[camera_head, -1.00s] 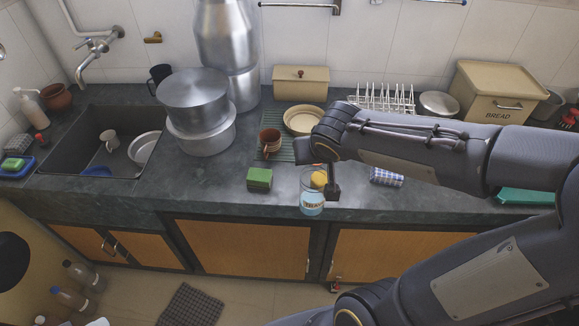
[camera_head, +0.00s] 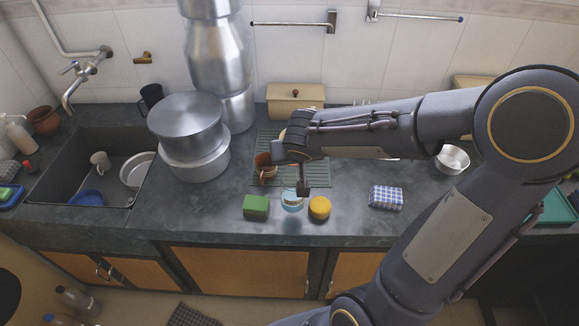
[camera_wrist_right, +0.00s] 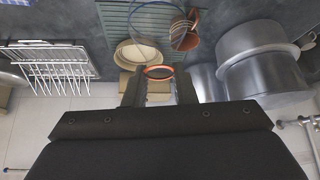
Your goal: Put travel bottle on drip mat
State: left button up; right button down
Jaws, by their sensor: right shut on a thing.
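The travel bottle (camera_head: 292,203) is clear with a pale blue lower part and lettering. In the right wrist view its clear body (camera_wrist_right: 160,25) and orange ring (camera_wrist_right: 158,72) show, the ring between the fingers. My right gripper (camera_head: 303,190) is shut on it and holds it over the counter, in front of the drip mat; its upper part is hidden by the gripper. The drip mat (camera_head: 318,172) is green and ribbed, partly covered by my right arm; it also shows in the wrist view (camera_wrist_right: 116,18). My left gripper is not in view.
A terracotta mug (camera_head: 265,172) and a cream dish (camera_wrist_right: 130,55) are on the mat. A green sponge (camera_head: 256,206) is left of the bottle, a yellow round thing (camera_head: 319,208) right. A checked cloth (camera_head: 386,197) lies farther right. Big steel pots (camera_head: 190,140) stand left of the mat.

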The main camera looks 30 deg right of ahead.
jog(key=x, duration=0.3)
jog(key=shift+w+a+r, duration=0.1)
jog(key=shift+w+a, duration=0.1)
jog(key=shift+f, duration=1.6)
jog(key=shift+f+b, duration=0.1)
jog(key=shift+b, duration=0.25)
jog(key=c, duration=1.2)
grip_release()
